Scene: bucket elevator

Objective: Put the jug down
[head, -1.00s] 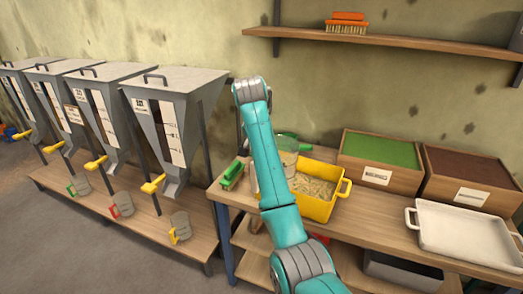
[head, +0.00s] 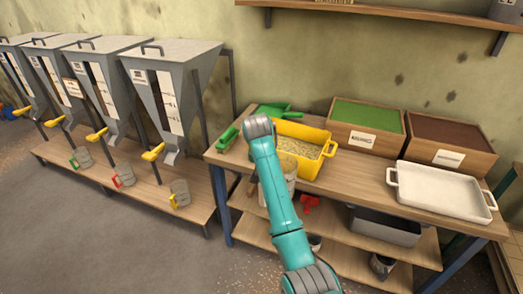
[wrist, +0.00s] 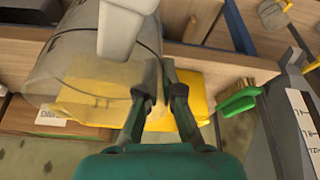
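My gripper (wrist: 160,78) shows in the wrist view with its two fingers close together at the side of a clear grey jug. The jug (wrist: 82,62) has a pale, near-white part standing out towards the camera. The exact grip point is hard to make out, but the jug moves with my gripper. In the head view the jug (head: 291,183) is partly hidden behind my teal arm. It overlaps the bench's front edge in the picture, in front of the yellow tub (head: 318,168). I cannot tell its exact tilt or height.
The bench (head: 352,186) also holds a green scoop (head: 273,110), a green brush (head: 228,139), green-topped and brown-topped boxes (head: 366,143) (head: 452,163) and a white tray (head: 438,191). Hoppers (head: 172,85) stand left with several jugs below. Bare bench top shows between tub and tray.

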